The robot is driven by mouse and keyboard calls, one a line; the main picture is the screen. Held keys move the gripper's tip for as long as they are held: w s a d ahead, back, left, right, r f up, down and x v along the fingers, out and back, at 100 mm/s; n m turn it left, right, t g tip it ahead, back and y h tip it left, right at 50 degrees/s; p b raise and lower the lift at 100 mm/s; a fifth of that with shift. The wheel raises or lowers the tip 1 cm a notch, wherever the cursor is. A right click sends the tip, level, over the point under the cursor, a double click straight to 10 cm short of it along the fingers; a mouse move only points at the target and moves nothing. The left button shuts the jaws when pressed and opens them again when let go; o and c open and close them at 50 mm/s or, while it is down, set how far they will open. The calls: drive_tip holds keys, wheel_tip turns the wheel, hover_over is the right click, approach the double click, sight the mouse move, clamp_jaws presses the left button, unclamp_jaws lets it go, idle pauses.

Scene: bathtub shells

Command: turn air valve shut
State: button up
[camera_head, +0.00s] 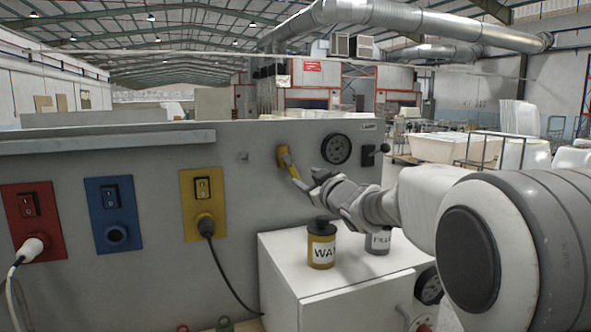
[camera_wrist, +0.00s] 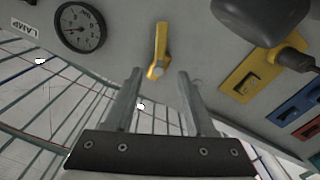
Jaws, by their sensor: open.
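The yellow air valve (camera_head: 287,157) is on the grey panel wall, left of the round dark gauge. In the wrist view its yellow lever (camera_wrist: 160,45) stands nearly upright in the picture, with a pale round end at its lower part. My gripper (camera_head: 303,184) is at the valve's lower right in the head view, close to the lever. In the wrist view my gripper (camera_wrist: 160,74) is open, and the lever shows ahead of and between the two fingertips. No contact is clear. The fingertips are small and partly merged with the lever in the head view.
The gauge (camera_head: 336,149) and a black switch (camera_head: 371,154) are right of the valve. A white cabinet (camera_head: 333,304) below carries a yellow WAX jar (camera_head: 321,246) and a grey can (camera_head: 378,243) under my arm. Red, blue and yellow sockets (camera_head: 203,205) line the panel's left.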

sight(292, 169)
drive_tip(key=p+x, duration=0.2)
drive_tip(key=x, duration=0.7)
drive_tip(key=shift+c, duration=0.2)
clamp_jaws()
idle(1.2)
